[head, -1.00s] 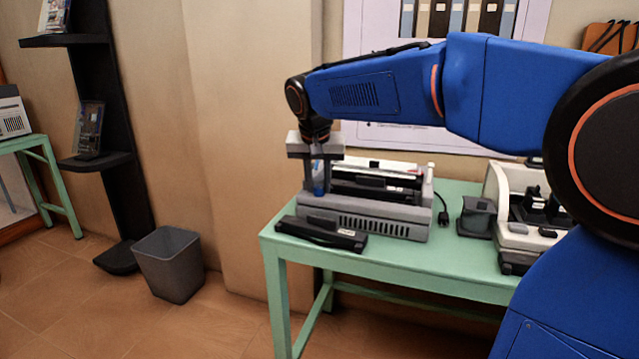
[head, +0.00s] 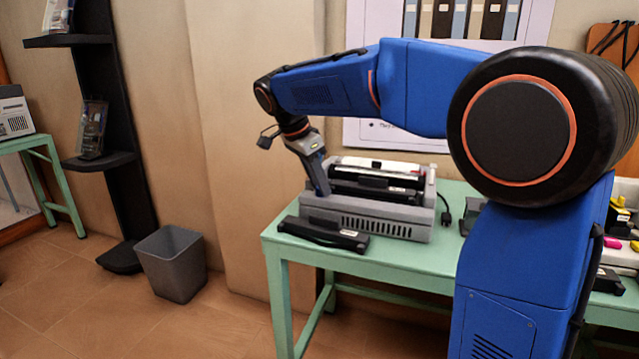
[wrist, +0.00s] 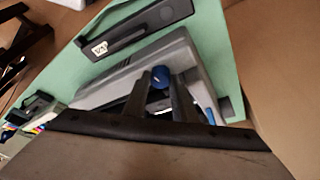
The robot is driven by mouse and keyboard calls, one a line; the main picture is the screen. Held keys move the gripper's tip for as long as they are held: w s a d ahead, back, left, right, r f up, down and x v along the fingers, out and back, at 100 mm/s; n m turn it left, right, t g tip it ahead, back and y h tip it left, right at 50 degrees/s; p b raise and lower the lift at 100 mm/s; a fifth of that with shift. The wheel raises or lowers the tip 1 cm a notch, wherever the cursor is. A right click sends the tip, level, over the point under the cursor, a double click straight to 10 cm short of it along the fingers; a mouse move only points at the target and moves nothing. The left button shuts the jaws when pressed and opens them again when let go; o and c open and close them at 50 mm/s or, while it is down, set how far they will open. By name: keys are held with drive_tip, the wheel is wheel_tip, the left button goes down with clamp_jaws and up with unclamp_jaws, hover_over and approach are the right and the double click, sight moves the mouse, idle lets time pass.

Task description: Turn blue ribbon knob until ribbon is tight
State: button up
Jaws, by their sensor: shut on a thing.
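The grey printer (head: 385,224) stands on the green table, with its top open on dark inner parts. It also shows in the wrist view (wrist: 105,88). My gripper (wrist: 162,84) points down at the printer's left end. Its fingers are shut on the round blue knob (wrist: 160,76), which shows between the fingertips. In the head view my gripper (head: 321,186) covers the knob. Another blue part (wrist: 210,115) shows beside the fingers in the wrist view. The ribbon itself cannot be made out, so its tightness cannot be told.
A long dark unit with a white label (head: 322,234) lies along the front of the green table (head: 400,262). A black cable (head: 445,212) lies right of the printer. A grey bin (head: 172,265) and black shelf stand left. Pale equipment is at the right.

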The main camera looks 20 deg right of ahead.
drive_tip(key=shift+m+g, duration=0.5)
drive_tip(key=shift+m, duration=0.7)
drive_tip(key=o, duration=0.8)
drive_tip(key=shift+w, duration=0.1)
drive_tip(key=shift+c, duration=0.2)
drive_tip(key=v, duration=1.7)
drive_tip(key=shift+a, duration=0.15)
